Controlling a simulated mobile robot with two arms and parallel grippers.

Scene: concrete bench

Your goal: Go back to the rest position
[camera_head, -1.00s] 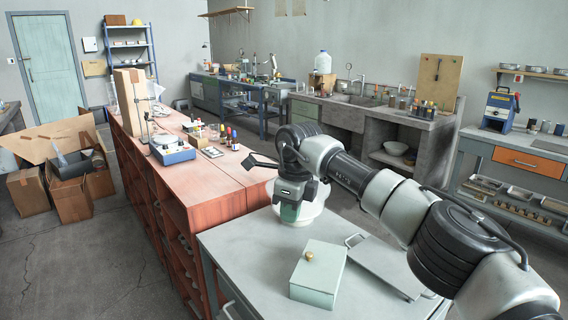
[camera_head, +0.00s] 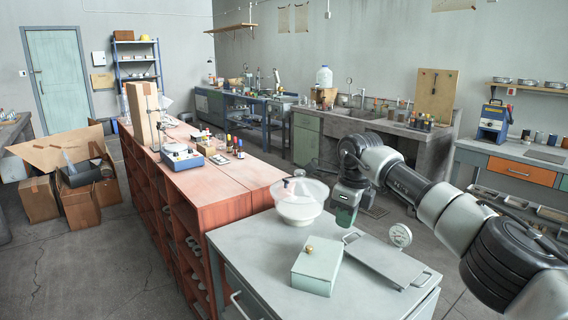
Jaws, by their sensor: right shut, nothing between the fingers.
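My right arm comes in from the right edge. Its gripper (camera_head: 345,216) points down above the back edge of the grey bench (camera_head: 250,240). It is shut and empty. It is apart from, and to the right of, a white round vessel (camera_head: 299,212) with a clear domed lid. My left gripper is not in view.
A pale green box (camera_head: 314,268) with a brass knob stands at the bench front. A grey handled tray (camera_head: 385,262) lies beside it. A round dial gauge (camera_head: 400,235) is at the bench's right rear. A red shelf unit (camera_head: 230,188) adjoins on the left.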

